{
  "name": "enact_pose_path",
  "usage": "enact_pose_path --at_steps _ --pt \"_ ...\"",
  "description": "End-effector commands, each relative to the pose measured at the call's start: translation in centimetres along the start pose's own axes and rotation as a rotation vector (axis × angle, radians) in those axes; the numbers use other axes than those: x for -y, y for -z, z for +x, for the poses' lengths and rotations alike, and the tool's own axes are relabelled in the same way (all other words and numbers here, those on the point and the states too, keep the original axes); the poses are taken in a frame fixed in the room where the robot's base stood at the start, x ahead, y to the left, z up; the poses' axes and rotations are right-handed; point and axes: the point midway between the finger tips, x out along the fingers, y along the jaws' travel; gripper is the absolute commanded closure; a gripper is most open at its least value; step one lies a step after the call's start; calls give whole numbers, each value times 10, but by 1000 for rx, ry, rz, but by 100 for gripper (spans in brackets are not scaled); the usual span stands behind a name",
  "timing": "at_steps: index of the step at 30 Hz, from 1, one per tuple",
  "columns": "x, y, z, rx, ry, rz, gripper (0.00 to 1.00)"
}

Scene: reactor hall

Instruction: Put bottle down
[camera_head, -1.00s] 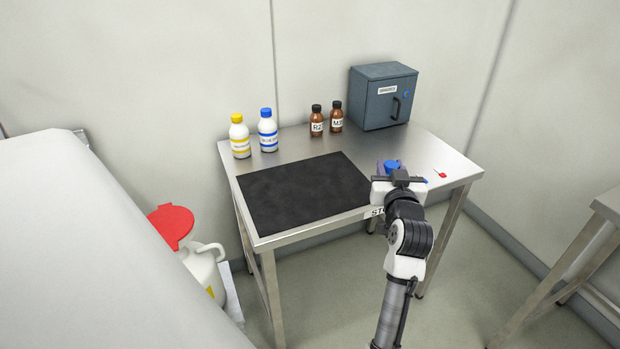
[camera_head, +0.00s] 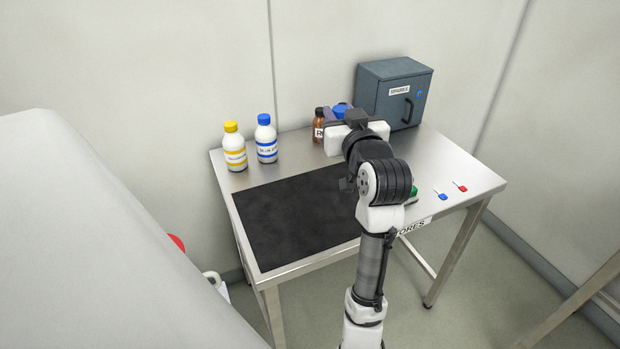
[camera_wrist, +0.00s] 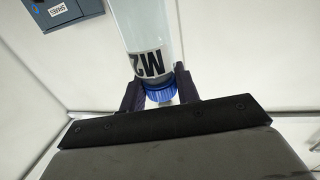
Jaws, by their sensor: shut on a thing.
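My gripper (camera_head: 342,113) is shut on a clear bottle with a blue cap (camera_head: 341,108), at the back of the steel table (camera_head: 440,170). In the wrist view, the bottle (camera_wrist: 143,20) has a white label reading M2, and my gripper's fingers (camera_wrist: 159,92) close on it near the blue cap. In the head view my wrist hides the bottle's lower part, so I cannot tell whether it touches the table. The black mat (camera_head: 285,215) lies bare at the front left of the table.
A brown bottle (camera_head: 318,128) stands just left of my gripper. A yellow-capped bottle (camera_head: 235,148) and a blue-capped white bottle (camera_head: 266,140) stand farther left. A grey cabinet (camera_head: 385,90) is at the right back. Blue (camera_head: 443,196) and red (camera_head: 461,187) tags lie at the right.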

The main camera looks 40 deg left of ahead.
Motion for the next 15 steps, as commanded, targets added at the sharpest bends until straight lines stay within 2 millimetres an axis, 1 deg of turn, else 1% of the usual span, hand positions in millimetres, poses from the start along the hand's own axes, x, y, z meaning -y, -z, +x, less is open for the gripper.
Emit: enact_pose_path --at_steps 2,5,8,15 --pt "0 -2 0 0 0 1 90" --pt "0 -13 0 5 1 3 90" --pt "1 -34 0 7 1 4 90" --pt "1 -95 0 9 0 5 90"
